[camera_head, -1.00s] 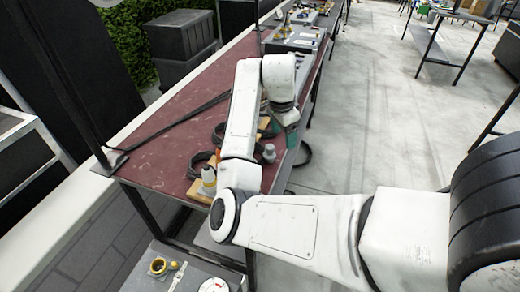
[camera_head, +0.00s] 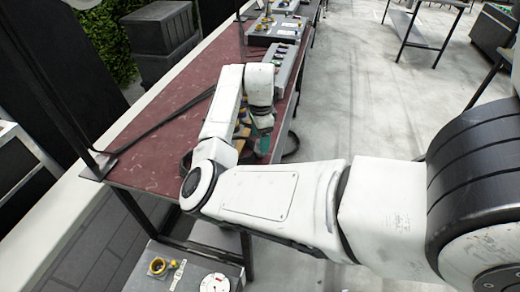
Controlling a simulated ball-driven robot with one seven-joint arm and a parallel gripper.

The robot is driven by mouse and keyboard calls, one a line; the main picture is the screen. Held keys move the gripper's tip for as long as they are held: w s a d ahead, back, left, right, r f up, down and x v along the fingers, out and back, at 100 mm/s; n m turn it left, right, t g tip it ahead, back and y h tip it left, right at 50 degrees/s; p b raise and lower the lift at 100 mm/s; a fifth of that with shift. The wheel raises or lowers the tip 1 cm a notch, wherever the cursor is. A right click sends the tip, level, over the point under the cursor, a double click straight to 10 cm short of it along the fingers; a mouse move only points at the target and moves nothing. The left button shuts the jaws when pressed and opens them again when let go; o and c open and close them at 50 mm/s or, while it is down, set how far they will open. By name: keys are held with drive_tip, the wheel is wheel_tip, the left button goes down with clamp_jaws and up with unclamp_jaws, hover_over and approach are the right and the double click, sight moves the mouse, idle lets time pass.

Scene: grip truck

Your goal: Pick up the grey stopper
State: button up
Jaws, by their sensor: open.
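My gripper (camera_head: 262,112) is at the far end of my white arm, low over the dark red tabletop (camera_head: 165,125) near its right edge. It is small in the picture and its fingers are hard to make out. Small items show around it: a teal piece (camera_head: 264,122) and a yellowish piece (camera_head: 243,131). I cannot pick out the grey stopper for sure; my forearm covers much of that part of the table. Nothing is seen held in the gripper.
A grey box with buttons (camera_head: 284,62) stands beyond my gripper.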

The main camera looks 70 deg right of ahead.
drive_tip(key=shift+f, duration=1.5)
drive_tip(key=c, duration=1.1)
drive_tip(key=shift+r, duration=0.1)
drive_tip(key=shift+c, duration=0.2)
